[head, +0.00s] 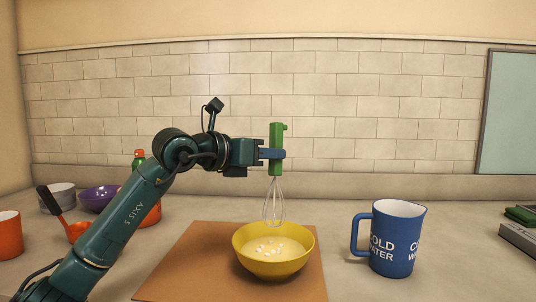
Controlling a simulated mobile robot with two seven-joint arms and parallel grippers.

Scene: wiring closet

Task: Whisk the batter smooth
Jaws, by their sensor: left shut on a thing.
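My left gripper (272,154) is shut on the green handle of a whisk (274,200) and holds it upright. The whisk's wire loops hang down over the yellow bowl (272,272), and their lower end appears near the bowl's far rim. I cannot tell whether the wires reach into the bowl. Pale batter (285,254) with several whitish lumps lies in the bowl. The bowl stands on a brown board (190,270). My right gripper does not show.
A blue jug (392,262) marked "COLD WATER" stands right of the board. Counter between board and jug is clear.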

